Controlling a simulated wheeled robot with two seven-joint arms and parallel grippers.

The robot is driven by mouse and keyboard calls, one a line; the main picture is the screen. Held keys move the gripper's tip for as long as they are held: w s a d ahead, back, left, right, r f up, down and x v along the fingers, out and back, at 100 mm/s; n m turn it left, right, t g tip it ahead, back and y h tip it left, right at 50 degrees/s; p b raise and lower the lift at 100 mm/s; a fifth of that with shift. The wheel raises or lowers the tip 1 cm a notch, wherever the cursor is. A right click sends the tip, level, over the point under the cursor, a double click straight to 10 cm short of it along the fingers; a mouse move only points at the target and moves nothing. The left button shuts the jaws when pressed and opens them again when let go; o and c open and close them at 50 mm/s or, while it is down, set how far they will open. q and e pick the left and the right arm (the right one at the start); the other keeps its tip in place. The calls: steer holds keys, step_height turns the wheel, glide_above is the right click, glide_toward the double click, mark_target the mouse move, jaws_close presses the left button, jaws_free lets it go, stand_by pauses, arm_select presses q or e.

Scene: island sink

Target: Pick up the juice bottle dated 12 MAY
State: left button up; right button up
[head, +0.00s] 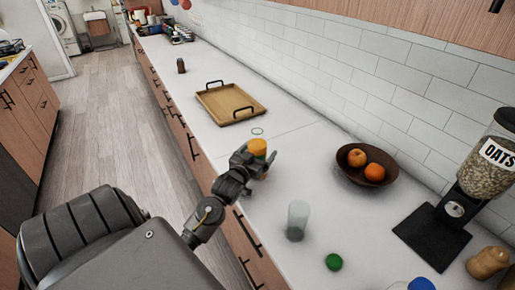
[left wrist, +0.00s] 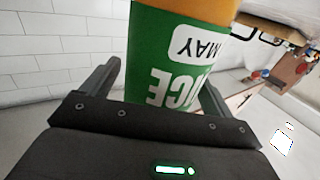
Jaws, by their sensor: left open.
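An orange juice bottle (head: 257,148) stands on the white counter, mostly hidden behind my left gripper (head: 256,166) in the head view. In the left wrist view the bottle (left wrist: 180,60) fills the middle, with a green label that appears upside down. The label shows "ICE" and, on a white patch, "MAY"; the day number is not visible. My left gripper is open, with one finger on each side of the bottle. I cannot tell whether the fingers touch it. My right gripper is not in view.
A clear tumbler (head: 298,220) and a green round lid (head: 334,262) stand nearer on the counter. A fruit bowl (head: 345,173) and an oats dispenser (head: 440,232) are to the right. A wooden tray (head: 218,104) lies behind the bottle. The wall is tiled.

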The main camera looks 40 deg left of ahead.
mark_target(259, 142)
arm_select(q)
steer(key=shift+w+a, duration=0.2)
steer(key=shift+w, duration=0.5)
steer(key=shift+s, duration=0.1)
steer(key=shift+c, duration=0.6)
steer(key=c, duration=0.9)
steer(key=shift+c, duration=0.3)
step_height(259, 142, up, 4)
steer(key=shift+s+f+b, duration=0.1)
steer(key=shift+f+b, duration=0.15)
steer(key=shift+b, duration=0.45)
steer(key=s+a+r, duration=0.4)
steer(key=s+r, duration=0.5)
steer(key=s, duration=0.4)
steer(key=shift+a+r, duration=0.3)
steer(key=shift+a, duration=0.1)
